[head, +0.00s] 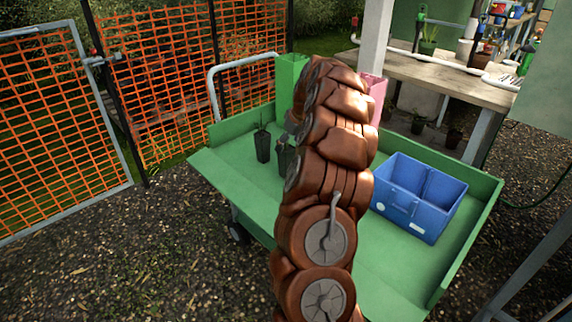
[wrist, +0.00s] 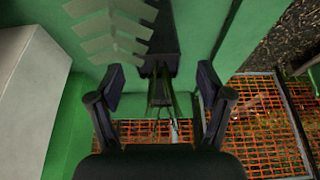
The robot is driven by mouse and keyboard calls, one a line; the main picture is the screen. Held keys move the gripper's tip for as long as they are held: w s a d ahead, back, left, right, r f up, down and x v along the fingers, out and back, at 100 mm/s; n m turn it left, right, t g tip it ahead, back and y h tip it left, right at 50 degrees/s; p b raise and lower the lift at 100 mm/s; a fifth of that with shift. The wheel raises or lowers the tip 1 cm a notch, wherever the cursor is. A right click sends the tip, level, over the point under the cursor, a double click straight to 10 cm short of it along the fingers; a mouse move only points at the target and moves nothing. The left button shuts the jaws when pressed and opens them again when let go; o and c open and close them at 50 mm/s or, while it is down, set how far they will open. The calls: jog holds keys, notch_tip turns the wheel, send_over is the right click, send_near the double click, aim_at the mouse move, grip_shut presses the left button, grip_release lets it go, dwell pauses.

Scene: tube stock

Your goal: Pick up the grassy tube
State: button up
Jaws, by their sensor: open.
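In the wrist view, my gripper (wrist: 160,76) is open, with one finger on each side of a dark tube (wrist: 160,68). Thin green grass-like strands show around this tube, between the fingers. A gap shows between each finger and the tube, and nothing is gripped. In the head view, a black tube (head: 262,147) with a thin stalk stands upright on the green cart (head: 400,275). Another dark tube (head: 284,158) stands just right of it, partly hidden by my arm. I cannot tell which of these is between the fingers. My arm hides the gripper in the head view.
A tall green box (head: 288,80) and a pink box (head: 374,95) stand at the cart's back. A blue crate (head: 436,212) stands at its right. The cart has raised side walls.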

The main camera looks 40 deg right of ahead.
aim_at(284, 155)
jog(key=x, duration=0.7)
jog(key=shift+d+f, duration=0.15)
jog(key=shift+d, duration=0.05)
jog(key=c, duration=1.4)
